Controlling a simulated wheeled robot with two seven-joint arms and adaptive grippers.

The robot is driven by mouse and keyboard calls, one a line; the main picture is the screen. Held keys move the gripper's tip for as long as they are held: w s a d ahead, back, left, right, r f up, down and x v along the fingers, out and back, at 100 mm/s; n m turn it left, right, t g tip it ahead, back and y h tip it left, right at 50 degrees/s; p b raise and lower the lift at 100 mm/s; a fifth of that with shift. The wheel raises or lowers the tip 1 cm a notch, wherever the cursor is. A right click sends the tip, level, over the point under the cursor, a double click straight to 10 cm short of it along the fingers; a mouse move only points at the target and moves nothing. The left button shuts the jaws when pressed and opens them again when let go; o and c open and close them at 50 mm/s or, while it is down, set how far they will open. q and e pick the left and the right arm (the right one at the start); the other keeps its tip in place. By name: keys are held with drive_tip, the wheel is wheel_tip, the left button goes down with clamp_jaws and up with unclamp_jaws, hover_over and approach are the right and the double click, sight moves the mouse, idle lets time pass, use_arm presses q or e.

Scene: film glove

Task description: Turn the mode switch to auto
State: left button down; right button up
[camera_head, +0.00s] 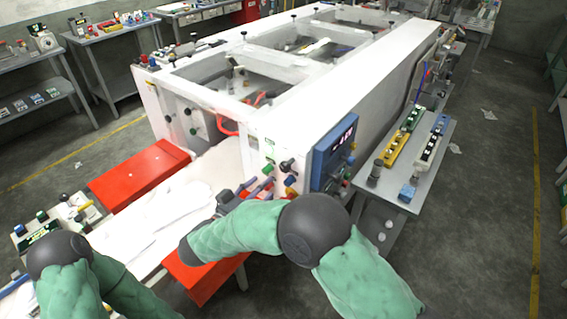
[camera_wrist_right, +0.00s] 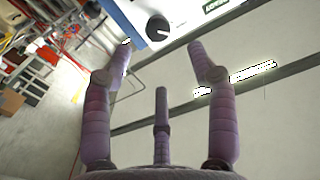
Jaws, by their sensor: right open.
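A round black knob (camera_wrist_right: 158,27) with a pale mark sits on a white panel face with a blue edge in the right wrist view. It looks like the mode switch, but I cannot read which setting it points to. A black knob (camera_head: 287,165) also shows on the machine's white end face in the head view; I cannot tell if it is the same one. My right gripper (camera_wrist_right: 160,62) is open and empty, its fingers spread short of the knob. In the head view the right gripper (camera_head: 243,192) is partly hidden by my arm. My left gripper is out of view.
A blue control box with a red display (camera_head: 335,151) is on the machine's corner. A grey side table (camera_head: 388,190) holds switch strips at right. Open floor (camera_head: 480,230) lies beyond it.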

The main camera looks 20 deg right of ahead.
sight(283, 167)
drive_tip(key=b+x, duration=0.2)
drive_tip(key=x, duration=0.8)
drive_tip(key=shift+w+d, duration=0.25)
drive_tip(key=shift+d, duration=0.1)
drive_tip(key=shift+r, duration=0.1)
drive_tip(key=c, duration=1.1)
